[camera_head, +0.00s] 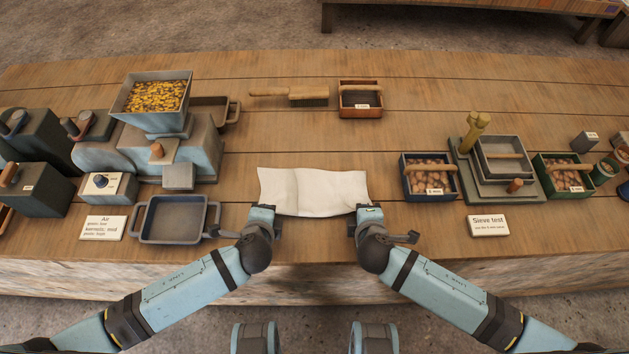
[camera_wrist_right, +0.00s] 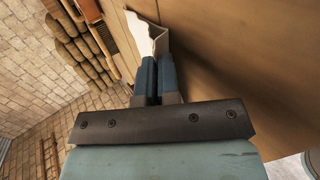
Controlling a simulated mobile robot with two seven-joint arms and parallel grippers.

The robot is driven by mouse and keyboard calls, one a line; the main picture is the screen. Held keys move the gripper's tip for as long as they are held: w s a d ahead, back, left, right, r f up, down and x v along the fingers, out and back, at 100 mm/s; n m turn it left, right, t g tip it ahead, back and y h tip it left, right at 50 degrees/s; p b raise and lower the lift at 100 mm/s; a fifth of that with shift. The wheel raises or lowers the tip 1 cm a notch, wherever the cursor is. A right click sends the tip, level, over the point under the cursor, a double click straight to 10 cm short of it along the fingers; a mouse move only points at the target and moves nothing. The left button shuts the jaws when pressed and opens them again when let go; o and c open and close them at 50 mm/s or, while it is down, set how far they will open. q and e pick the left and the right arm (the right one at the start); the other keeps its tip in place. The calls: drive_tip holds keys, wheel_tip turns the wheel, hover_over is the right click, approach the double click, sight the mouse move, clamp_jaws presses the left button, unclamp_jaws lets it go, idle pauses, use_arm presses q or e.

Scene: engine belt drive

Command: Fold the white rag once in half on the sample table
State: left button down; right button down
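The white rag (camera_head: 312,190) lies spread out at the near middle of the wooden sample table (camera_head: 330,140), with a faint crease down its middle. My left gripper (camera_head: 262,209) is at the rag's near left corner and appears shut on it. My right gripper (camera_head: 368,209) is at the near right corner. In the right wrist view the fingers of my right gripper (camera_wrist_right: 157,62) are close together, with the wavy edge of the rag (camera_wrist_right: 148,35) at their tips. The rag's near edge bows between the two grippers; the pinched corners are partly hidden by the fingers.
A blue-grey tray (camera_head: 172,221) stands left of the rag, and a blue bin of nuts (camera_head: 429,177) stands to the right. A brush (camera_head: 290,94) and a small wooden box (camera_head: 360,98) lie behind. The table just beyond the rag is clear.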

use_arm(q)
drive_tip(key=c, duration=1)
unclamp_jaws()
use_arm(e)
drive_tip(key=c, duration=1)
unclamp_jaws()
drive_tip(key=shift+r, duration=0.1)
use_arm(q)
drive_tip(key=s+r, duration=0.6)
drive_tip(key=r, duration=0.3)
use_arm(e)
drive_tip(key=s+r, duration=0.6)
drive_tip(key=r, duration=0.2)
drive_tip(key=shift+r, duration=0.4)
